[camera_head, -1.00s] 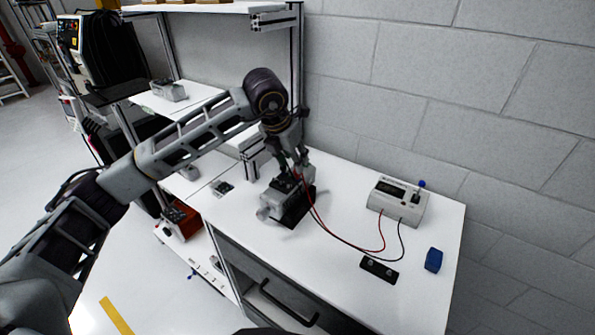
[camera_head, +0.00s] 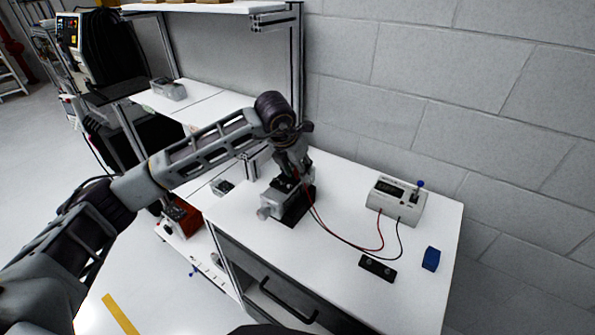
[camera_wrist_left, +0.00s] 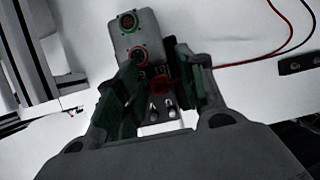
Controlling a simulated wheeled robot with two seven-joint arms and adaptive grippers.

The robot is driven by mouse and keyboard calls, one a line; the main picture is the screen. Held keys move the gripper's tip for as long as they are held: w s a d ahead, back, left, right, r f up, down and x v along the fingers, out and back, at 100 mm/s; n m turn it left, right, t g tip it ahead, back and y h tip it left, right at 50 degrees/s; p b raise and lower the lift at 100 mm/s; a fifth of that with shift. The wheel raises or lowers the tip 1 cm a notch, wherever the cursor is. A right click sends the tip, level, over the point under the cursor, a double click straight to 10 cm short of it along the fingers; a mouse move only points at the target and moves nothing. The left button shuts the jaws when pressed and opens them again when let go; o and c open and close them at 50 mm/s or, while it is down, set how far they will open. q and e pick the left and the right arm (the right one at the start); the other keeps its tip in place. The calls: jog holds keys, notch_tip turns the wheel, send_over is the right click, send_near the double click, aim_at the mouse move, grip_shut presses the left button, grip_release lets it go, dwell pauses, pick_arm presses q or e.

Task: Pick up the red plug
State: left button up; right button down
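A grey servo device (camera_head: 272,200) sits in a black holder on the white table, and its grey housing also shows in the wrist view (camera_wrist_left: 140,42). My left gripper (camera_head: 297,176) points down just over its top. In the wrist view my left gripper (camera_wrist_left: 160,90) has its fingers apart, one on each side of the dark red plug (camera_wrist_left: 162,84). I cannot tell whether a finger touches the plug. A red cable (camera_wrist_left: 245,64) runs off to the right. In the head view the plug is hidden by the gripper. My right gripper is not in view.
A white meter (camera_head: 397,200) with red and black leads stands at the right. A black socket strip (camera_head: 378,267) and a blue block (camera_head: 431,259) lie near it. A shelf post (camera_head: 297,70) rises behind my left gripper. The table (camera_head: 300,258) front is clear.

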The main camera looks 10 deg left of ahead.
pick_arm(q)
jog(key=shift+c, duration=1.3)
grip_shut()
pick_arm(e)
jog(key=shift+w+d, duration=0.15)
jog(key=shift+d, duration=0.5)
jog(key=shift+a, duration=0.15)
